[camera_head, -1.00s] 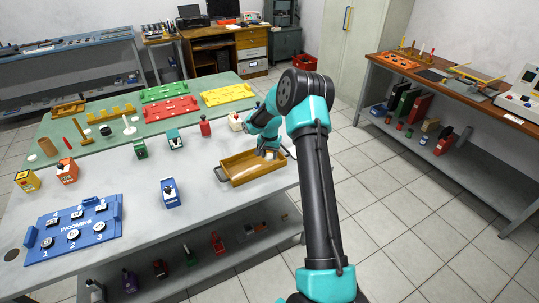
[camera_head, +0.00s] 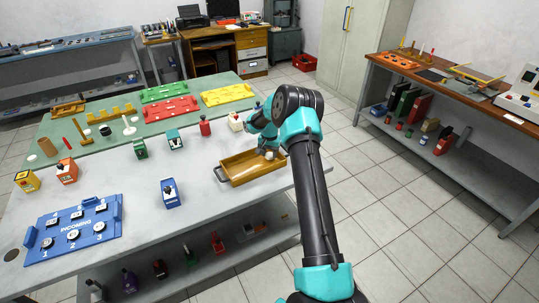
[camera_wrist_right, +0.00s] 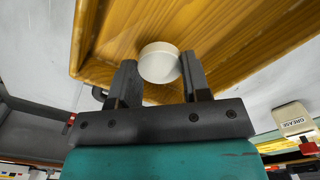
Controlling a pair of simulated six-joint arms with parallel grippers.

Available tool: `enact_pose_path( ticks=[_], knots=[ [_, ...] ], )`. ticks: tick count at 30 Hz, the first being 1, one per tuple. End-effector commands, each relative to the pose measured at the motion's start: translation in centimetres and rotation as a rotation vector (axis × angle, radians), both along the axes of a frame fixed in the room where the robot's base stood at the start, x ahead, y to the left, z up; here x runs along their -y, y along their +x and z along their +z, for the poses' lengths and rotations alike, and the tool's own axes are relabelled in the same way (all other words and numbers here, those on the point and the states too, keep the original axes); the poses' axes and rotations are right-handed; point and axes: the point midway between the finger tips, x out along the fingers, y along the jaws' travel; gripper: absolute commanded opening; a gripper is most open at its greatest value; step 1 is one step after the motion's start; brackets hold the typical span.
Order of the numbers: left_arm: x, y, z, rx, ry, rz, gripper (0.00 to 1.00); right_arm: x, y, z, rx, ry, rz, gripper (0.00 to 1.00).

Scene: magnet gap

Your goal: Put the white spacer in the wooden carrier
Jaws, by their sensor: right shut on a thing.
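The wooden carrier (camera_head: 240,168) is a shallow tray with a handle, near the right edge of the grey table. The white spacer (camera_wrist_right: 159,62) is a short round disc between the fingertips of my right gripper (camera_wrist_right: 156,78). The gripper is shut on it. In the wrist view the spacer shows against the carrier's wooden floor (camera_wrist_right: 125,30), inside the near corner. Whether it touches the floor is hard to tell. In the head view the spacer (camera_head: 269,154) shows small at the carrier's far right part, just below my wrist. My left gripper is out of view.
The table between board and carrier is mostly clear.

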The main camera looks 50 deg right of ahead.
Motion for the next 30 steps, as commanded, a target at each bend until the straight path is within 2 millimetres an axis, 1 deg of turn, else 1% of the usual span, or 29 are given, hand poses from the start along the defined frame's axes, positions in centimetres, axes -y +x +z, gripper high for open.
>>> enact_pose_path(
  ticks=[1,3,14,15,18,26,30],
  knots=[
    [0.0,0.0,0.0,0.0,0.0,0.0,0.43,-0.01,0.01,-0.51,0.0,0.0,0.0,0.23],
    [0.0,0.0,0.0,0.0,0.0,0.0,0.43,0.0,0.01,-0.77,0.0,-0.001,0.0,0.23],
    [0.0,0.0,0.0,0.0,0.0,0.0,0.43,0.0,0.01,-1.04,0.001,0.0,0.0,0.23],
    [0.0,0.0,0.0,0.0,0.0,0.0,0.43,0.01,0.03,-1.04,0.001,0.0,0.0,0.45],
    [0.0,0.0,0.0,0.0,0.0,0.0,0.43,0.01,0.03,-1.02,0.001,0.0,0.0,0.54],
    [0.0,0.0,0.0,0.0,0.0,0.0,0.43,0.01,0.03,-0.93,0.001,0.0,0.0,0.54],
    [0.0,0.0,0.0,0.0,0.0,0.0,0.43,0.02,0.05,-0.22,0.003,-0.001,0.0,0.54]
  ],
)
